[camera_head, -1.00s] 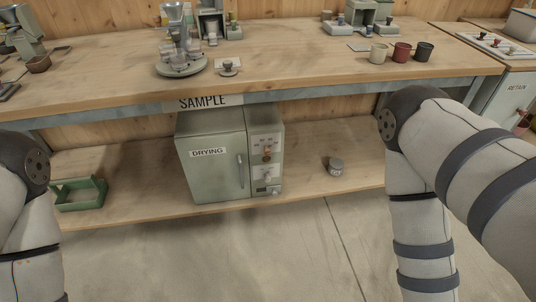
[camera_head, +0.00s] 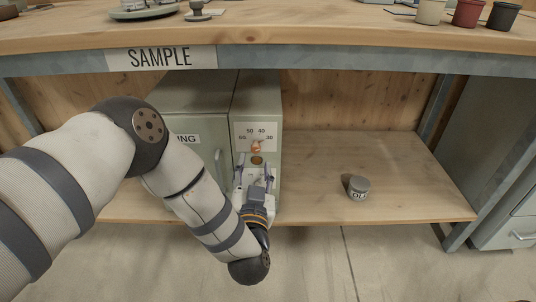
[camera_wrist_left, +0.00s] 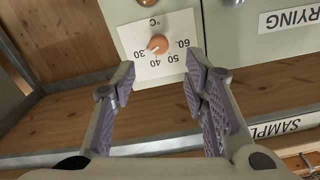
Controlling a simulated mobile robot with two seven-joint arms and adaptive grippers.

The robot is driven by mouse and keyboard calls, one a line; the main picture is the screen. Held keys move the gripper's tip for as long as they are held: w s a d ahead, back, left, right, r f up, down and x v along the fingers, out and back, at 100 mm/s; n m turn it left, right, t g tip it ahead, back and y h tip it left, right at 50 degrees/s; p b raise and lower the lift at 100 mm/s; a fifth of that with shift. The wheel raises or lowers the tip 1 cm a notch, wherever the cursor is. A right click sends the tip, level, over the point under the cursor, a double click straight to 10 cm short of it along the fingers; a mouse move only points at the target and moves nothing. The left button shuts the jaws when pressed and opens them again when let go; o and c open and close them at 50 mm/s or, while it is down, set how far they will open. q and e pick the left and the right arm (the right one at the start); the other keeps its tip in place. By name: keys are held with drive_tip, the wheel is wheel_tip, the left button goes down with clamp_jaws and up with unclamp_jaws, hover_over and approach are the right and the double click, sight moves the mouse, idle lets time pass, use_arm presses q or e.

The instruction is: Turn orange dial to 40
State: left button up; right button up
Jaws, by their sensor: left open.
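The orange dial (camera_head: 257,146) sits on a white scale plate marked 30 to 60 on the front of the green drying oven (camera_head: 200,90). In the left wrist view the dial (camera_wrist_left: 157,44) appears upside down, with a pale mark towards the 30 and 40 side; its exact reading is too small to tell. My left gripper (camera_head: 256,166) is open and empty in front of the control panel, its fingertips a little below the dial. In the left wrist view, the fingers (camera_wrist_left: 160,68) are spread wide, and the dial shows beyond the gap, untouched. My right gripper is out of view.
The oven stands on a wooden lower shelf (camera_head: 400,180) under the bench. The bench's front rail with the SAMPLE sign (camera_head: 160,57) runs above my left arm. The shelf between has free room.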

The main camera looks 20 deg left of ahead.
sight(256, 149)
use_arm(q)
drive_tip(key=b+x, duration=0.1)
drive_tip(key=x, duration=0.2)
drive_tip(key=b+x, duration=0.1)
drive_tip(key=x, duration=0.3)
drive_tip(key=shift+w+a+f, duration=0.1)
drive_tip(key=shift+f, duration=0.15)
drive_tip(key=shift+w+r, duration=0.1)
drive_tip(key=shift+w, duration=0.3)
clamp_jaws()
